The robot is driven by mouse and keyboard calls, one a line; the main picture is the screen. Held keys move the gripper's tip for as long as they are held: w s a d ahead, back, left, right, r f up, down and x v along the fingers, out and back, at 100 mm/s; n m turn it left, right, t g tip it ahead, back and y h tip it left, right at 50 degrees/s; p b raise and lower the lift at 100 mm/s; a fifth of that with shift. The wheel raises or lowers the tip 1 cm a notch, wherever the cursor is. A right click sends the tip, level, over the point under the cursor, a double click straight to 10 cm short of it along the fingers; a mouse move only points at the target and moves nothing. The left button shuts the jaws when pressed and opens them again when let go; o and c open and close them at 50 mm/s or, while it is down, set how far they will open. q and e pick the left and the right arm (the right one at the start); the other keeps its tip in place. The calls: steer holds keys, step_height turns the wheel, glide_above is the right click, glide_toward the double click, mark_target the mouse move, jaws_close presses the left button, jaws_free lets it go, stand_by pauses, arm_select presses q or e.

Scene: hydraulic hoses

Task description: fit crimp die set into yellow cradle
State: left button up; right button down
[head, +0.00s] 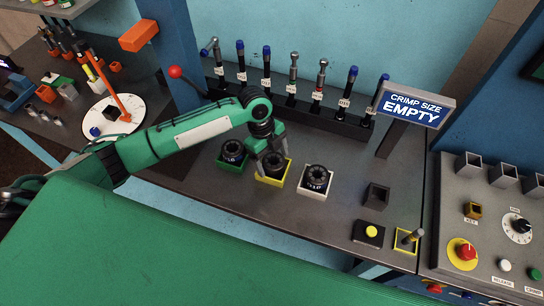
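The yellow cradle (272,181) stands on the grey bench in the middle of three small square cradles. A round black crimp die set (274,163) shows at the yellow cradle, partly hidden by my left gripper (271,156). The gripper points down with its fingers at this die set. I cannot tell whether the fingers are closed on it or whether the die set is fully seated. My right gripper is not in view.
A green cradle (233,167) on the left and a white cradle (313,193) on the right each hold a black die set. Labelled hose fittings stand in a rack (337,121) behind. The sign (413,106) reads "CRIMP SIZE EMPTY". A control panel (487,230) is at the right.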

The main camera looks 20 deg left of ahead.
arm_select(q)
steer(key=shift+r, duration=0.1)
steer(key=b+v, duration=0.3)
steer(key=v, duration=0.9)
steer(key=shift+b, duration=0.3)
